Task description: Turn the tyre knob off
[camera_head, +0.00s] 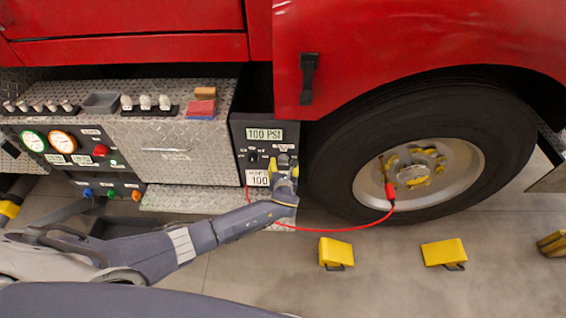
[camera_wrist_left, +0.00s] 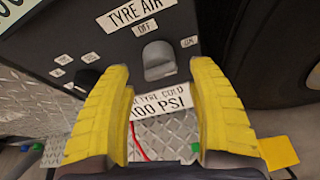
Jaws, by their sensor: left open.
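The tyre knob (camera_wrist_left: 158,56) is a grey knob on the dark control panel (camera_wrist_left: 85,45), under a white "TYRE AIR" label (camera_wrist_left: 139,10). A small "OFF" label (camera_wrist_left: 146,27) is just above it, and another small label is to its right. I cannot tell which label the knob points to. My left gripper (camera_wrist_left: 161,72) is open, its yellow fingers on either side of the knob in the picture, with nothing held. Contact with the knob is not clear. In the head view my left gripper (camera_head: 284,165) is in front of the panel's right side and hides the knob.
A red hose (camera_head: 340,229) runs from under the panel to the truck wheel (camera_head: 418,176), right of the gripper. Yellow chocks (camera_head: 336,252) (camera_head: 444,252) lie on the floor. A gauge panel (camera_head: 75,160) is at left. A diamond-plate ledge (camera_head: 180,108) holds small items.

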